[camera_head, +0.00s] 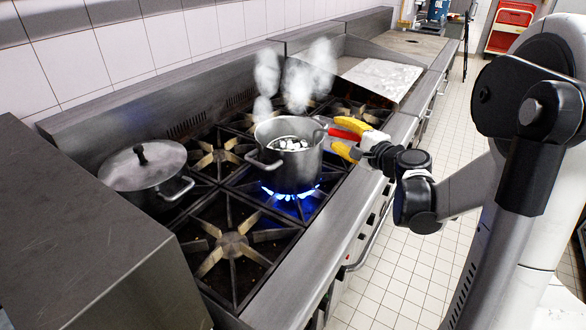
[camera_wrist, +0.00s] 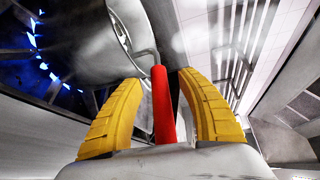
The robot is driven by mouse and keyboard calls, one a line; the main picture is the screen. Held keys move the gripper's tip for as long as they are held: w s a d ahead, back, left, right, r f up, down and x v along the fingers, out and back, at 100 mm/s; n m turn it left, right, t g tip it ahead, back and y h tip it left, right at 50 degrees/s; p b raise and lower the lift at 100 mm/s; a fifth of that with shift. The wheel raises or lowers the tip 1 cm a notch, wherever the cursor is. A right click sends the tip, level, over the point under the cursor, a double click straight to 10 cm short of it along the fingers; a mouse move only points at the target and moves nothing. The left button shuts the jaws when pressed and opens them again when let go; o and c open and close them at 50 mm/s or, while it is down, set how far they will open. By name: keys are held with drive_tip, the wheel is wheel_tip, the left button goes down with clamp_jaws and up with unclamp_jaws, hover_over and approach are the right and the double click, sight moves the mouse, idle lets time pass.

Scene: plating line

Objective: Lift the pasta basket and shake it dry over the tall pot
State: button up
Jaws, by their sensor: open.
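The tall pot (camera_head: 286,165) is steel and stands on a lit burner. Steam rises above it. The pasta basket (camera_head: 290,144) sits inside the pot, and only its top shows. Its red handle (camera_head: 344,134) sticks out over the pot's right side; it also shows in the wrist view (camera_wrist: 163,105). My gripper (camera_head: 349,138) is open at the pot's right side, its yellow fingers on either side of the red handle. In the wrist view my gripper (camera_wrist: 160,110) has the handle between its fingers, with a gap on both sides.
A lidded pot (camera_head: 146,175) stands on the left of the stove. Blue flames (camera_head: 290,192) burn under the tall pot. Empty burner grates (camera_head: 232,245) lie in front. A flat griddle (camera_head: 383,76) is behind, and a steel counter (camera_head: 80,240) stands at front left.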

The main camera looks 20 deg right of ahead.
clamp_jaws()
drive_tip(key=shift+r, duration=0.15)
wheel_tip(320, 180, up, 18)
drive_tip(key=p, duration=0.6)
drive_tip(key=shift+p, duration=0.3)
